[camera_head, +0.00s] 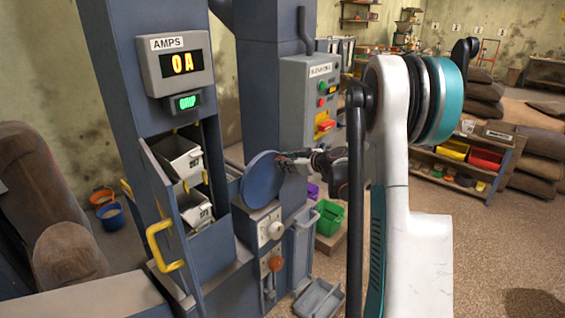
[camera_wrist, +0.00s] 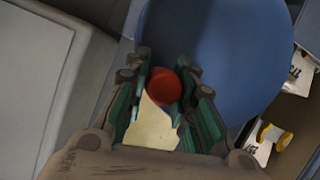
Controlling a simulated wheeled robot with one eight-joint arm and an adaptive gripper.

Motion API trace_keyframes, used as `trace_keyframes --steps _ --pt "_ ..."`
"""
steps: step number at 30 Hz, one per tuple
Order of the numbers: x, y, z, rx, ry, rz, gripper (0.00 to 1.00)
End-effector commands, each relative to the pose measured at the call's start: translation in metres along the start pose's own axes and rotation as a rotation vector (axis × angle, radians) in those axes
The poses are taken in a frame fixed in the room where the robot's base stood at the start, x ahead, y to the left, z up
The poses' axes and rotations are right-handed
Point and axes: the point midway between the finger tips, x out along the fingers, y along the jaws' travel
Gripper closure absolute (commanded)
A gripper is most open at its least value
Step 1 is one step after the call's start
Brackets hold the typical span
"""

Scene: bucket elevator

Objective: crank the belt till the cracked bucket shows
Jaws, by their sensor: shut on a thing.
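The blue crank disc (camera_head: 262,182) stands on the side of the blue elevator housing. Its red knob (camera_wrist: 163,86) sits between the fingers of my gripper (camera_wrist: 168,82), which is shut on it. In the head view my gripper (camera_head: 291,160) reaches the disc's upper right edge from the right. Two pale buckets show in the open hatch: an upper one (camera_head: 180,160) and a lower one (camera_head: 198,211), each with dark figures. I see no clear crack on either. Pale buckets also show at the right of the wrist view (camera_wrist: 302,72).
An AMPS display (camera_head: 181,63) reads 0 A, with a green GRIP sign (camera_head: 187,102) below. The open hatch door has a yellow handle (camera_head: 165,246). A grey control box (camera_head: 313,100) stands behind the disc. A grey tray (camera_head: 319,300) lies on the floor.

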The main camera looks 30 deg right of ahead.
Motion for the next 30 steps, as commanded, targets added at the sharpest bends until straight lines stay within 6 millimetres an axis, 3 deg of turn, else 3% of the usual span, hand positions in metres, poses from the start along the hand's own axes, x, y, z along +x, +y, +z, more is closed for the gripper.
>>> trace_keyframes --steps 18,30 --pt "0.020 0.018 0.049 0.618 0.001 -0.254 1.00" --pt "0.027 0.015 0.066 0.652 -0.001 -0.269 1.00"
